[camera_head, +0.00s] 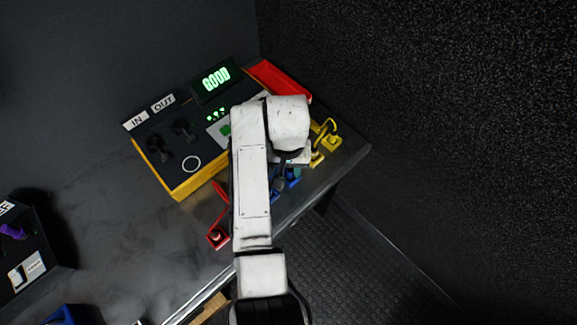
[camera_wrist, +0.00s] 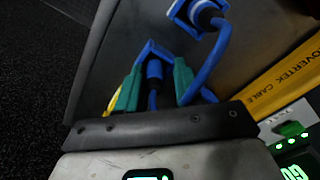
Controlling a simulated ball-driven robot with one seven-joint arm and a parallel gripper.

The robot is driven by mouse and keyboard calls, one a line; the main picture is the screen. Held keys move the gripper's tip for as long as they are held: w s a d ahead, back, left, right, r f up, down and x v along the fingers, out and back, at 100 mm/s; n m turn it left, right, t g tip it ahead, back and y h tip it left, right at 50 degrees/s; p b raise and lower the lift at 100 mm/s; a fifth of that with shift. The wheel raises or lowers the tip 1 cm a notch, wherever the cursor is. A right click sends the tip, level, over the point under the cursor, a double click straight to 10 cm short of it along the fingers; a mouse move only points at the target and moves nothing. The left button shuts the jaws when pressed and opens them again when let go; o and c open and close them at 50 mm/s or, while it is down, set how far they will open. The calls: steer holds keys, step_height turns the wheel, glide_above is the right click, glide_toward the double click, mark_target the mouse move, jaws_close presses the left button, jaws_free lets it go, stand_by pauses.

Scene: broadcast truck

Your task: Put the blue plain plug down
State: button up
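A blue plug with a dark body (camera_wrist: 154,70) and a blue cable sits at a blue holder (camera_wrist: 150,47) on the bench in the wrist view. My gripper (camera_wrist: 156,85) has its two green fingers on either side of this plug, with narrow gaps showing, so it looks open around it. A second blue plug (camera_wrist: 206,17) with a looping blue cable sits in another blue holder at the upper right. I cannot tell which blue plug is the plain one. In the head view, my arm hides most of the blue parts (camera_head: 291,181) and the gripper.
A yellow-sided test box (camera_head: 185,188) stands on the bench, with a display (camera_head: 216,79) reading GOOD behind it. A red tray (camera_head: 280,80), yellow plugs (camera_head: 331,142) and a red holder (camera_head: 218,237) are near my arm. The bench (camera_head: 130,215) is clear at left centre.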

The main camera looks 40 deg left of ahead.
step_height(320, 180, up, 12)
steer(key=shift+w+d+r, duration=0.15)
steer(key=shift+w+d, duration=0.05)
steer(key=shift+d, duration=0.05)
steer(key=w+d+f+m, duration=0.1)
steer(key=w+d+f, duration=0.15)
steer(key=d, duration=0.45)
steer(key=w+d+f+m, duration=0.1)
steer(key=w+d+f, duration=0.15)
steer(key=d, duration=0.55)
steer(key=w+d+f+m, duration=0.1)
steer(key=d+f, duration=0.3)
steer(key=d, duration=0.3)
steer(key=s+d+f+m+t, duration=0.1)
steer(key=s+d+f, duration=0.15)
steer(key=d, duration=0.65)
steer(key=s+d+f+m, duration=0.1)
steer(key=s+d+f, duration=0.15)
steer(key=d, duration=0.55)
steer(key=s+d+m, duration=0.2)
steer(key=s+d, duration=0.4)
steer(key=s, duration=0.3)
steer(key=s+d+m, duration=0.1)
steer(key=s+d, duration=0.5)
steer(key=s, duration=0.3)
steer(key=shift+s+r+m, duration=0.25)
steer(key=shift+s+m, duration=0.05)
steer(key=shift+m, duration=0.1)
